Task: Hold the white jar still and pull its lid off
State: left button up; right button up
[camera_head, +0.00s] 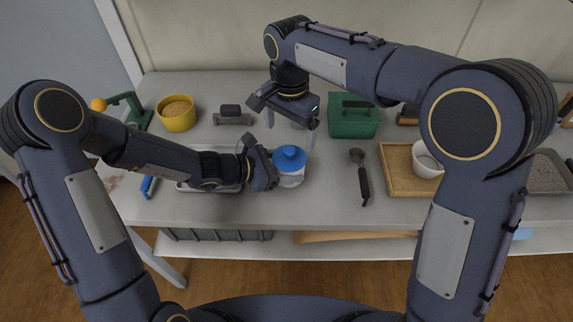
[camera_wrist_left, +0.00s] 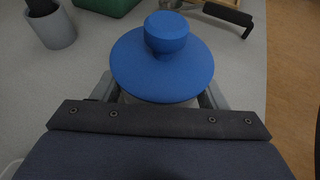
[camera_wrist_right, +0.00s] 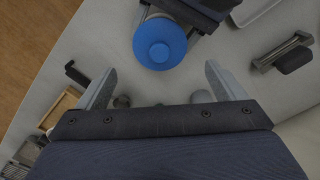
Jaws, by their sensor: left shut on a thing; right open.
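The white jar (camera_head: 291,181) stands on the grey table with its blue knobbed lid (camera_head: 289,156) seated on top. My left gripper (camera_head: 280,174) is shut on the jar body from the left, below the lid. In the left wrist view its fingers lie on both sides under the lid (camera_wrist_left: 160,78), which hides most of the jar. My right gripper (camera_head: 289,131) is open and empty, pointing down behind and above the lid. In the right wrist view the lid (camera_wrist_right: 160,42) lies beyond the gap between its fingers, apart from them.
A green box (camera_head: 352,122) stands behind right. A yellow pot (camera_head: 176,114) and a grey holder (camera_head: 232,117) stand at the back left. The table's front edge is close.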

aim_at(289, 150)
pick_arm(q)
jog(key=shift+s+f, duration=0.1)
jog(key=shift+f, duration=0.05)
pick_arm(e)
jog(key=shift+f, duration=3.85)
jog(key=c, duration=0.9)
pick_arm(q)
jog(key=shift+a, duration=0.1)
pick_arm(e)
jog(key=shift+r, duration=0.75)
jog(key=shift+r, duration=1.75)
jog(key=shift+w+d+r, duration=0.45)
jog(key=shift+d+r, duration=0.2)
jog(key=shift+d, duration=0.6)
jog(key=shift+w+d+r, duration=0.5)
jog(key=shift+d+r, duration=0.2)
jog(key=shift+d, duration=0.55)
jog(key=shift+w+d+r, duration=0.45)
jog(key=shift+d+r, duration=0.2)
jog(key=shift+d, duration=0.6)
